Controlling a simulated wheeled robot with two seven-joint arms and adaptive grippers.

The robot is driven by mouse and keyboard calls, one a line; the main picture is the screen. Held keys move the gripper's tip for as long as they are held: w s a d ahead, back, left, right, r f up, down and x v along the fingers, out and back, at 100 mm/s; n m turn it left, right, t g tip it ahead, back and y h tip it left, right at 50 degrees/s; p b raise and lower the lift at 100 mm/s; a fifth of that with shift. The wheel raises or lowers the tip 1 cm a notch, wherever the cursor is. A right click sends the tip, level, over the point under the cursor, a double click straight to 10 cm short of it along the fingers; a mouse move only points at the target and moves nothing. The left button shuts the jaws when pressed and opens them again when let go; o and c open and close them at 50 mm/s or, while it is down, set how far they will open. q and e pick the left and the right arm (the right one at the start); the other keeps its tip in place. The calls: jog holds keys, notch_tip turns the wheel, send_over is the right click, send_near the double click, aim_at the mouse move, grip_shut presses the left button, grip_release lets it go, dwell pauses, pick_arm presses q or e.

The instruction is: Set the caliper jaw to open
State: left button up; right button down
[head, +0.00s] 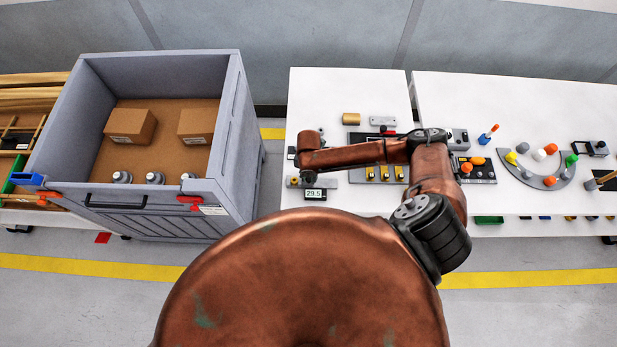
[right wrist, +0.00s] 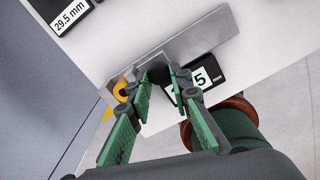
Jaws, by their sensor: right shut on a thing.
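The grey caliper (right wrist: 205,38) lies near the white table's edge, with a long flat beam. Its display (head: 314,194) reads 29.5 in the head view. In the right wrist view the display (right wrist: 208,78) is partly covered by a finger; a 5 and "mm" show. My right gripper (right wrist: 170,77), with green finger pads, is shut on a small dark piece of the caliper slider between its fingertips. My left gripper is not in view.
A dark card (right wrist: 72,13) reading 29.5 mm lies beside the caliper. A large grey bin (head: 232,135) with boxes stands left of the table. Yellow pieces (head: 384,173) on a plate and a brass-coloured cylinder (head: 351,118) are also on the table (head: 330,90).

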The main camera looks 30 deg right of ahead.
jog(key=s+d+p, duration=0.1)
jog(key=d+p, duration=0.1)
jog(key=d, duration=0.1)
jog(key=shift+s+d+r, duration=0.1)
jog(key=shift+s+r, duration=0.05)
jog(key=shift+s, duration=0.25)
jog(key=c, duration=1.8)
grip_release()
jog(key=shift+s+d, duration=0.1)
jog(key=shift+o, duration=0.3)
notch_tip(320, 180, up, 12)
